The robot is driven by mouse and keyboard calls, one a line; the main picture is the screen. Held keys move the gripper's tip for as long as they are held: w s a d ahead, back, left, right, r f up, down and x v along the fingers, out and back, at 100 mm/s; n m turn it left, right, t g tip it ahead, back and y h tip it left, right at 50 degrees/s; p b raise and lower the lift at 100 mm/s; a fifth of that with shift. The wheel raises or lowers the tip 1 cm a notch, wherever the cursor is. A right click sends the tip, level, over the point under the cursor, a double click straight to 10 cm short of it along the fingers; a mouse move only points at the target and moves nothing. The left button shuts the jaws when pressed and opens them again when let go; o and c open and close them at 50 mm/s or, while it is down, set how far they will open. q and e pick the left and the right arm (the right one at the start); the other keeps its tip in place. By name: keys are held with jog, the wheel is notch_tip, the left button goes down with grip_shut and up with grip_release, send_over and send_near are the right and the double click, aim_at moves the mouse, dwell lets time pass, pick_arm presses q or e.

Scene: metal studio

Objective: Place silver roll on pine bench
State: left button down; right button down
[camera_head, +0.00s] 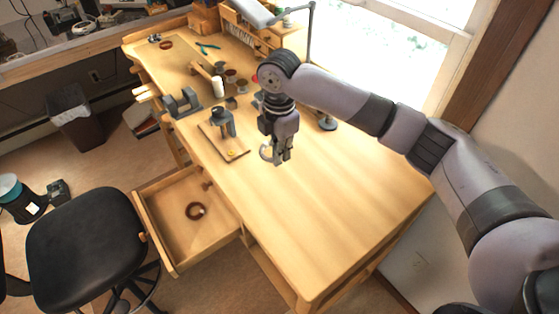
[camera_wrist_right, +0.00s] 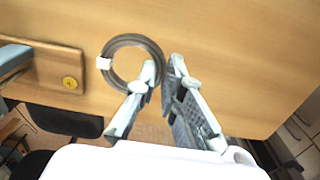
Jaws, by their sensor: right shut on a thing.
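The silver roll is a grey ring with a small white tag; in the wrist view the silver roll (camera_wrist_right: 112,49) has its right side between my fingertips. My right gripper (camera_wrist_right: 166,68) is shut on it. In the head view the right gripper (camera_head: 281,158) points down over the pine bench (camera_head: 335,205), and the roll (camera_head: 265,153) shows at the left of the fingers. I cannot tell whether the roll touches the bench top or hangs just above it. My left gripper is not in view.
A board with a grey stand (camera_head: 224,128) is left of the gripper. A grey vise (camera_head: 183,103), small tools and a lamp (camera_head: 310,35) occupy the back. An open drawer (camera_head: 172,237) holds a brown ring (camera_head: 195,211). The bench's right and front top is clear.

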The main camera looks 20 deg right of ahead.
aim_at(279, 173)
jog(key=shift+f, duration=0.3)
notch_tip(279, 173, down, 4)
jog(key=shift+s+r+p, duration=0.1)
jog(key=shift+r+p, duration=0.15)
jog(key=shift+p, duration=0.15)
jog(key=shift+f, duration=0.25)
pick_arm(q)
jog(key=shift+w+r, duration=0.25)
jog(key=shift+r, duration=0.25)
pick_arm(e)
jog(key=shift+f, duration=0.15)
jog(key=c, duration=1.7)
grip_release()
